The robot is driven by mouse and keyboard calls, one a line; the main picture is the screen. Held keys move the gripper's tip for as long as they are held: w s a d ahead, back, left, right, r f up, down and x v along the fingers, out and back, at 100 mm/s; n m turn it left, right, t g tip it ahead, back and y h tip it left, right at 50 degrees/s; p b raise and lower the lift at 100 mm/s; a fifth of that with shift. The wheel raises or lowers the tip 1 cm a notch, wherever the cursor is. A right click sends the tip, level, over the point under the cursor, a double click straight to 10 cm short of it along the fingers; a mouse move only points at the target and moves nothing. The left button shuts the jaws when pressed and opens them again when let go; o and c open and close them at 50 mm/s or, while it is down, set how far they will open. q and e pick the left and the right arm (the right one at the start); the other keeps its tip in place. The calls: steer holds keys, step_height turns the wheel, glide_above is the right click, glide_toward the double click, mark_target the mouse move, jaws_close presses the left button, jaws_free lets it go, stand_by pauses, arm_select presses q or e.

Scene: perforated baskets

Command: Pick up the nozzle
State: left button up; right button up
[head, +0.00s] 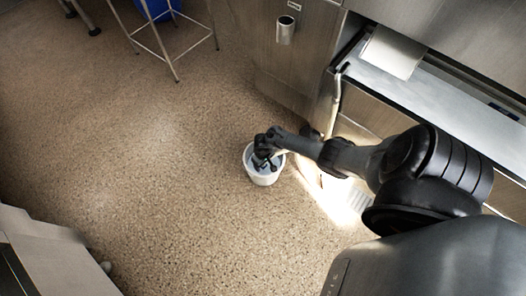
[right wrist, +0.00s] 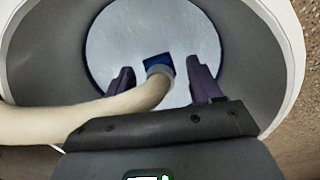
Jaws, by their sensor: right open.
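My right gripper (head: 263,163) reaches down into a white bucket (head: 266,180) on the floor in the head view. In the right wrist view its two dark fingers (right wrist: 164,82) are spread apart inside the bucket (right wrist: 50,60). The nozzle (right wrist: 159,66), with a blue square end and a grey collar, lies between the fingers, with gaps on both sides. A beige hose (right wrist: 75,117) runs from it to the left, over the bucket's rim. In the head view the nozzle cannot be made out behind my gripper. My left gripper is not in view.
A steel counter (head: 445,105) with cabinets stands at the right. A beige hose (head: 335,100) hangs down its front. A metal cup (head: 285,30) is mounted on the cabinet face. A wire stand (head: 160,45) with a blue container is at the top left. The speckled floor left of the bucket is clear.

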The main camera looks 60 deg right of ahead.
jaws_close()
stand_by(0.4)
stand_by(0.4)
steer(key=shift+r+p, duration=0.55)
steer(key=shift+p, duration=0.05)
step_height(320, 180, up, 29)
steer(key=p, duration=2.9)
steer(key=shift+p, duration=0.3)
steer(key=shift+w, duration=0.1)
